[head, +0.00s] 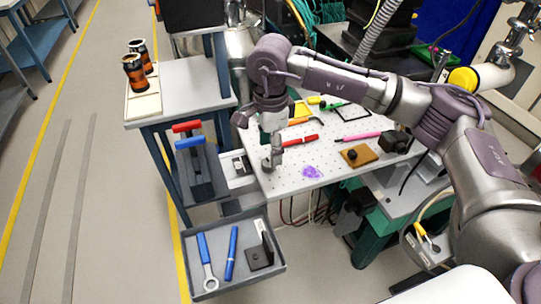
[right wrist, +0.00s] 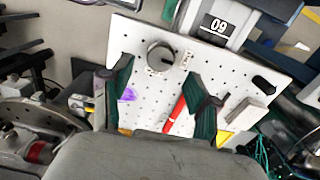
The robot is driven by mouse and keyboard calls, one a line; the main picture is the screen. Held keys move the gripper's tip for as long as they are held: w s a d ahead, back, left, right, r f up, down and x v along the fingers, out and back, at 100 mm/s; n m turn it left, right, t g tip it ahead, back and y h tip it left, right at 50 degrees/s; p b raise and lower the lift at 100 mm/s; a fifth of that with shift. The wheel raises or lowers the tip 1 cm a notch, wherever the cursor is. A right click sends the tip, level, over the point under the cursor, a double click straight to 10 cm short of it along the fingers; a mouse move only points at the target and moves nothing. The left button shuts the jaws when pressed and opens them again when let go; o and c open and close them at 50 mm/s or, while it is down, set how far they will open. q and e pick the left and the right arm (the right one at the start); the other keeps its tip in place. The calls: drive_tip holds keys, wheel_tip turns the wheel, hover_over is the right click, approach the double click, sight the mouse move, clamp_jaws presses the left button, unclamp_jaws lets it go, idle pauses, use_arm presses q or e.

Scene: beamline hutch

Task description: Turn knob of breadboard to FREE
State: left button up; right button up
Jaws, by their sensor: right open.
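The white perforated breadboard (head: 330,170) lies in the middle of the head view. In the right wrist view the breadboard (right wrist: 140,40) carries a round grey knob (right wrist: 160,55) with a dark pointer line, near the board's edge. Small labels sit beside the knob; their lettering is too small to read. My right gripper (head: 270,142) is over the near left corner of the breadboard. In the right wrist view my right gripper (right wrist: 158,88) is open, its dark green fingers apart and empty, with the knob beyond and between them. My left gripper is not in view.
On the breadboard are a red marker (head: 301,141), a pink pen (head: 358,136), a purple patch (head: 312,172) and a brown block (head: 358,155). A grey tool tray (head: 220,272) stands in front; open floor lies left.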

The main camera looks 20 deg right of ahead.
wheel_tip(320, 180, up, 8)
drive_tip(key=shift+s, duration=0.1)
idle(0.6)
